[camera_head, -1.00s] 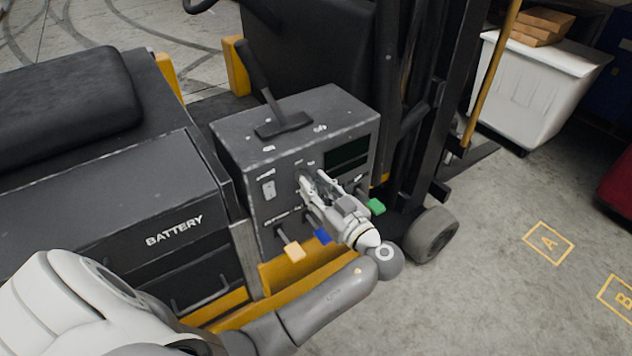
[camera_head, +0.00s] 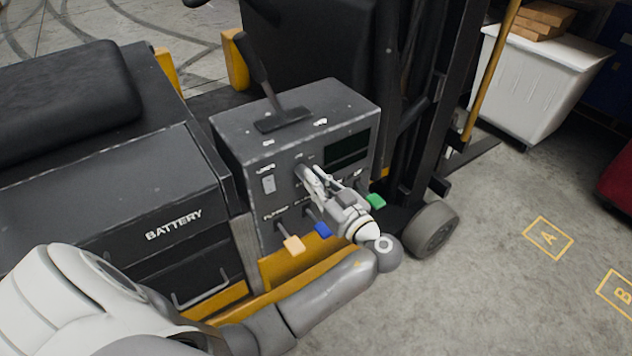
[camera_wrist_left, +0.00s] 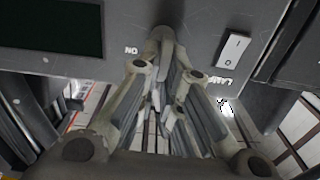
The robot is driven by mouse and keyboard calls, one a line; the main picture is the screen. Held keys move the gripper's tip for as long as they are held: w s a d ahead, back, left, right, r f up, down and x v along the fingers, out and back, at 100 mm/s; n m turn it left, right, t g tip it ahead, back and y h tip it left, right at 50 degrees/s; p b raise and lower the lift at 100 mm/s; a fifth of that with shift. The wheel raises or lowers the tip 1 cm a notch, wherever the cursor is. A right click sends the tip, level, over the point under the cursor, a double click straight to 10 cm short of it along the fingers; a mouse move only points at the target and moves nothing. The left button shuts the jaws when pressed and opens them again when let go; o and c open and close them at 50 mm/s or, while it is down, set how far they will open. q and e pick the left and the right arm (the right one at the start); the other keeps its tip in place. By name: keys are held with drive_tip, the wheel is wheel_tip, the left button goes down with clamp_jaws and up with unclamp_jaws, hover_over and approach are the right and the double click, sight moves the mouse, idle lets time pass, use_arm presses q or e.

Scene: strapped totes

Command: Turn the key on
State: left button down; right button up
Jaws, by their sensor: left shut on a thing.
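The grey control box (camera_head: 235,150) on the forklift has the key switch on its front face. My left gripper (camera_head: 304,174) reaches this face from the lower right, its fingertips at the key switch. In the left wrist view my left gripper (camera_wrist_left: 163,62) has its fingers closed together on the key (camera_wrist_left: 161,36), a greyish rounded piece at the panel. The fingers hide most of the key, so its exact angle cannot be made out. An "ON" mark shows beside it on the panel. My right gripper is in neither view.
A light rocker switch (camera_head: 269,184) is left of the key. Orange (camera_head: 293,245), blue (camera_head: 322,230) and green (camera_head: 376,201) lever knobs stick out below and beside my gripper. A dark display (camera_head: 347,148) is at upper right. A black lever (camera_head: 262,75) stands on top.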

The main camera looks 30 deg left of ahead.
use_arm(q)
drive_tip(key=shift+w+d+f+m+b, duration=0.1)
drive_tip(key=shift+w+m+b, duration=0.15)
drive_tip(key=shift+m, duration=1.65)
drive_tip(key=shift+w+d+f+m+b, duration=0.1)
drive_tip(key=shift+m+b, duration=0.2)
drive_tip(key=shift+m, duration=1.6)
drive_tip(key=shift+w+f+m+b, duration=0.1)
drive_tip(key=shift+w+m+b, duration=0.15)
drive_tip(key=shift+m, duration=1.65)
drive_tip(key=c, duration=1.6)
unclamp_jaws()
wheel_tip(320, 180, up, 10)
